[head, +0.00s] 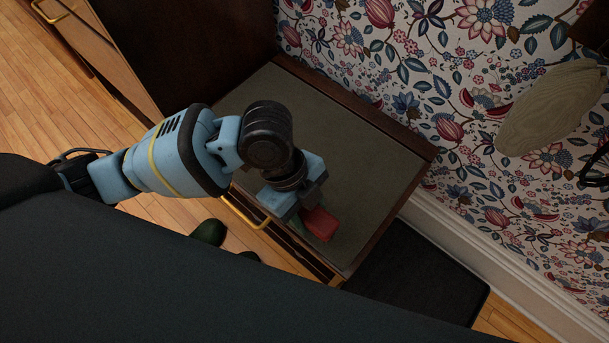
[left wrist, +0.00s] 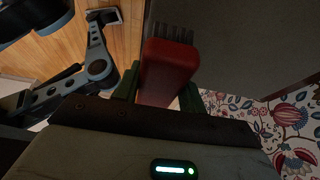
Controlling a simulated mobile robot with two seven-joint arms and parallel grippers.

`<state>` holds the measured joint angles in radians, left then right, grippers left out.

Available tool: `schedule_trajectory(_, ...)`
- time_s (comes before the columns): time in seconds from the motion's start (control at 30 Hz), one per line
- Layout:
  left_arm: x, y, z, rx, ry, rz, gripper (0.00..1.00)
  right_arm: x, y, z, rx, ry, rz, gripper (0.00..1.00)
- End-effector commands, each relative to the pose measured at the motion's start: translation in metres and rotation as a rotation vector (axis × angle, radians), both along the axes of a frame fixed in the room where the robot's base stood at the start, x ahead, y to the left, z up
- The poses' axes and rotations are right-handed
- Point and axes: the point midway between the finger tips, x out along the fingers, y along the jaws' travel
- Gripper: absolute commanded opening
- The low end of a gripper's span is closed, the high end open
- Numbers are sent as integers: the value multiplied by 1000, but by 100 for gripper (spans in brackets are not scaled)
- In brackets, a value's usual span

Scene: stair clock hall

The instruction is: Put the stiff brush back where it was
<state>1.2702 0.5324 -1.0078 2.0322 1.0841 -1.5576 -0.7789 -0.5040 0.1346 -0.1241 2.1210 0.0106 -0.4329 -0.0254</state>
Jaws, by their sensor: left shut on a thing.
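The stiff brush (head: 320,224) has a red block body and shows just below my left gripper (head: 307,212) in the head view. In the left wrist view the brush's red body (left wrist: 167,72) sits between the green fingers, with dark bristles at its far end. My left gripper is shut on it. In the head view it is over the front right part of a dark-topped wooden cabinet (head: 375,165). I cannot tell whether the brush touches the top. My right gripper is not in view.
The cabinet top is otherwise bare where it shows. A brass handle (head: 246,212) is on its front. Green shoes (head: 208,232) stand on the wood floor. A black mat (head: 425,285) lies right of the cabinet. A pale oval wooden thing (head: 550,108) is before the flowered wall.

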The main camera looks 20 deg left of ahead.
Motion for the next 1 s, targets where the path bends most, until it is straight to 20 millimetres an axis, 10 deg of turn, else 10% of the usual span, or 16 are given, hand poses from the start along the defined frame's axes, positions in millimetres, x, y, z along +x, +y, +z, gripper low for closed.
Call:
schedule_trajectory(0.4, 77, 33, -10, 0, 2, 1, 16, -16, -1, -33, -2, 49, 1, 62)
schedule_trajectory(1.0, 83, 36, -45, 0, 4, 1, 16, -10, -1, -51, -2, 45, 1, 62)
